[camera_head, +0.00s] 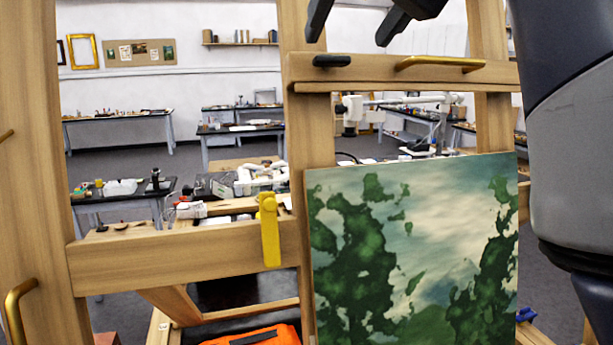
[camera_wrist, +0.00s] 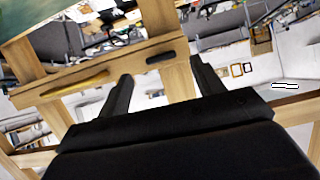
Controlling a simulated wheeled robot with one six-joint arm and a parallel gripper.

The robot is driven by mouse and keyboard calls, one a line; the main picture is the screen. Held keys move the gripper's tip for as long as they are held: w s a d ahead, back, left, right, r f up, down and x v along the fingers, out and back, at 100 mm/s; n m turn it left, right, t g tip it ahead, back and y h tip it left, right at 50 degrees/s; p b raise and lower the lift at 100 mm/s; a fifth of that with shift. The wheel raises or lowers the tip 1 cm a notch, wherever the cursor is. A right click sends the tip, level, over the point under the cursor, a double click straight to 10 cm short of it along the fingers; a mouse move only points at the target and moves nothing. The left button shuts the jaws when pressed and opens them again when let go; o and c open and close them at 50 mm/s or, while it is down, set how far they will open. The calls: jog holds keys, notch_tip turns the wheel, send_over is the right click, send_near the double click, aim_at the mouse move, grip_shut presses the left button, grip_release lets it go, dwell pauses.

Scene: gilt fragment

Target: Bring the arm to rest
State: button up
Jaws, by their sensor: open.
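My gripper (camera_head: 357,22) shows at the top of the head view as two dark fingers, spread apart with nothing between them. It is above the wooden crossbar of an easel. The wrist view also shows my gripper (camera_wrist: 158,85), open and empty, with the easel's crossbar beyond the fingers. My grey arm fills the right edge of the head view. A green and pale painting (camera_head: 415,255) stands on the easel below the crossbar. A corner of the painting (camera_wrist: 18,15) shows in the wrist view.
The wooden easel crossbar (camera_head: 400,70) bears a brass handle (camera_head: 440,64) and a black grip (camera_head: 332,61). A yellow lever (camera_head: 269,230) is on a lower beam. An orange case (camera_head: 255,337) lies low in front. Cluttered workbenches (camera_head: 120,118) stand behind, with grey floor between them.

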aim_at(335, 58)
jog(key=x, duration=0.5)
jog(key=shift+f, duration=0.1)
jog(key=n+h, duration=0.1)
jog(key=n, duration=0.1)
jog(key=shift+s+n, duration=0.15)
jog(key=shift+n, duration=0.25)
jog(key=shift+a+n+t+h, duration=0.1)
jog(key=shift+n+t+h, duration=0.3)
jog(key=shift+n, duration=0.8)
jog(key=n+t+h, duration=0.1)
jog(key=n, duration=0.4)
jog(key=n+t, duration=0.1)
jog(key=n, duration=0.2)
jog(key=n+t, duration=0.1)
jog(key=n, duration=0.2)
jog(key=shift+f+h, duration=0.1)
jog(key=shift+h, duration=0.2)
jog(key=n+t, duration=0.1)
jog(key=n, duration=0.4)
jog(key=shift+n+y, duration=0.3)
jog(key=shift+y, duration=0.1)
jog(key=shift+f+t, duration=0.1)
jog(key=shift+t, duration=0.2)
